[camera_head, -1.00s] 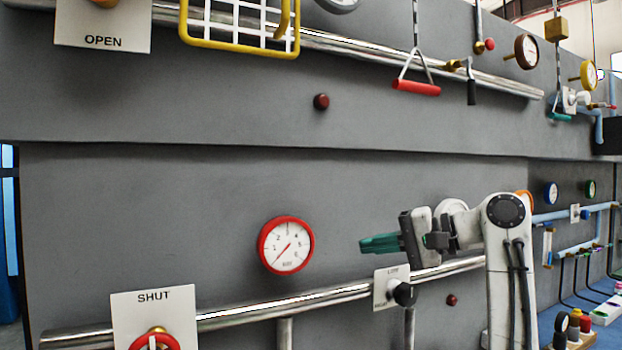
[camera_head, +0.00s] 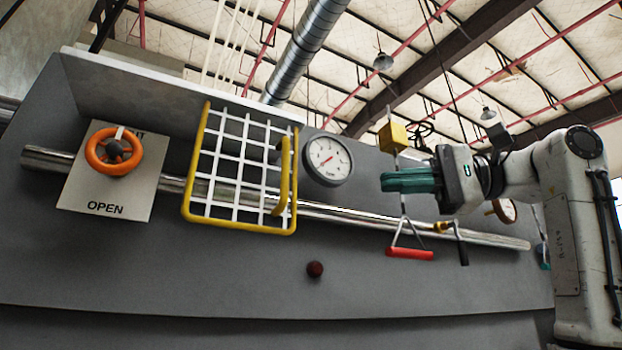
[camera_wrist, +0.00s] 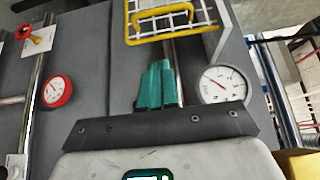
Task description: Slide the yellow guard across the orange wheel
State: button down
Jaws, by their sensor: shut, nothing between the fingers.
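The yellow guard (camera_head: 188,178) is a yellow frame with a white wire grid, hung at the steel pipe; it has a yellow handle along its right side. The orange wheel (camera_head: 97,166) stands uncovered to its left, on a white plate marked OPEN. My gripper (camera_head: 384,182), with teal fingers, is shut and empty, to the right of the guard and apart from it. In the wrist view the fingers (camera_wrist: 157,66) point toward the guard (camera_wrist: 130,22), whose lower part shows at the top.
A white-faced gauge (camera_head: 328,160) sits between the guard and my gripper. A steel pipe (camera_head: 345,218) runs along the grey wall. A red pull handle (camera_head: 410,253) hangs below my gripper. A dark red button (camera_head: 315,269) is lower on the wall.

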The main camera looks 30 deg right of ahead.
jog(key=shift+a, duration=0.1)
jog(key=s+a+p+x, duration=0.1)
jog(key=p+x, duration=0.3)
jog(key=x, duration=0.8)
jog(key=shift+s+a, duration=0.45)
jog(key=shift+a, duration=0.1)
